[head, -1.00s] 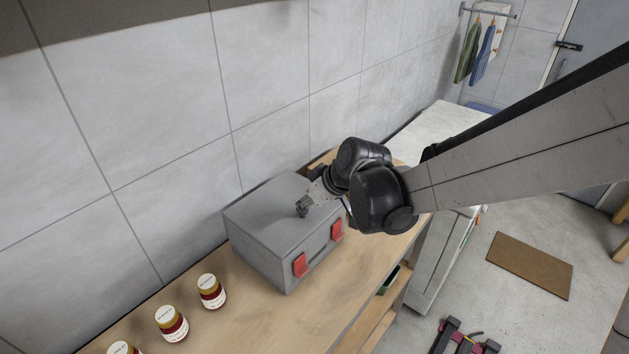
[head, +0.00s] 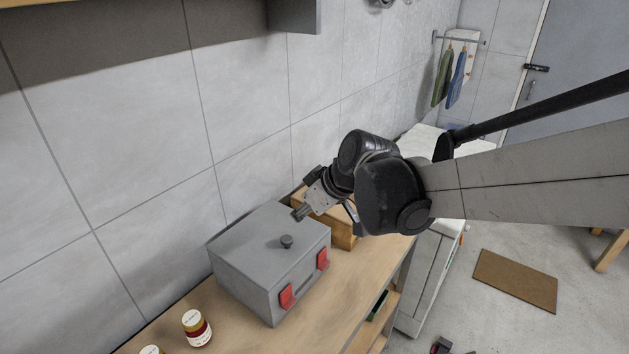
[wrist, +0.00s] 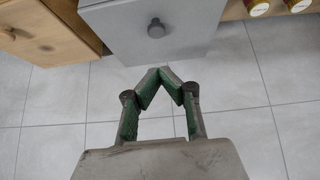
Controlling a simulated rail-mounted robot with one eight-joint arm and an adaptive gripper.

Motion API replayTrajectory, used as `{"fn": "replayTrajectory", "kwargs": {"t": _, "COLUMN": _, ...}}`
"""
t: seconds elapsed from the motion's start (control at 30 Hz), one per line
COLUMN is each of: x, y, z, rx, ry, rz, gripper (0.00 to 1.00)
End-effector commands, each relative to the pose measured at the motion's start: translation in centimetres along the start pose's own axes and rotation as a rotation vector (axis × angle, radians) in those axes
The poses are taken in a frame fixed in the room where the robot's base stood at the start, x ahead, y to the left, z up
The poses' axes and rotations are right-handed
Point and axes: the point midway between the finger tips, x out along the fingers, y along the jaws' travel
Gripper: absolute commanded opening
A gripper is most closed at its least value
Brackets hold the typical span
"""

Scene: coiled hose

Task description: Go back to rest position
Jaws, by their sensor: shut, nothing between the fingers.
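My gripper (head: 299,214) is in the head view, above and behind the right part of a grey metal box (head: 262,240). Its fingers are shut with nothing between them; the wrist view shows the green-lined fingertips meeting (wrist: 165,72). The box has a small dark knob (head: 287,242) on its lid and two red latches (head: 323,258) on its front. In the wrist view the box (wrist: 190,35) and its knob (wrist: 156,28) lie beyond the fingertips, apart from them. The lid looks closed.
The box stands on a wooden workbench (head: 330,300) against a tiled wall. A wooden box (head: 342,236) stands right behind it. Jars (head: 196,328) stand on the bench at left. A grey shelf (head: 293,14) hangs on the wall above. A brown mat (head: 515,281) lies on the floor.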

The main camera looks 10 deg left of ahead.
Motion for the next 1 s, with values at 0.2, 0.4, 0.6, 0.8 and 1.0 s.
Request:
{"fn": "replayTrajectory", "kwargs": {"t": 0.2, "x": -2.6, "y": 0.0, "z": 0.3, "rx": 0.001, "ry": 0.000, "rz": 0.000, "gripper": 0.00}}
{"fn": "replayTrajectory", "kwargs": {"t": 0.4, "x": -3.7, "y": 0.0, "z": 0.5, "rx": 0.003, "ry": -0.001, "rz": 0.001, "gripper": 0.00}}
{"fn": "replayTrajectory", "kwargs": {"t": 0.6, "x": -5.5, "y": 0.6, "z": 3.6, "rx": 0.087, "ry": -0.019, "rz": 0.057, "gripper": 0.00}}
{"fn": "replayTrajectory", "kwargs": {"t": 0.8, "x": -8.7, "y": 1.2, "z": 10.3, "rx": 0.268, "ry": -0.051, "rz": 0.177, "gripper": 0.00}}
{"fn": "replayTrajectory", "kwargs": {"t": 1.0, "x": -11.4, "y": 1.0, "z": 17.3, "rx": 0.453, "ry": -0.069, "rz": 0.305, "gripper": 0.00}}
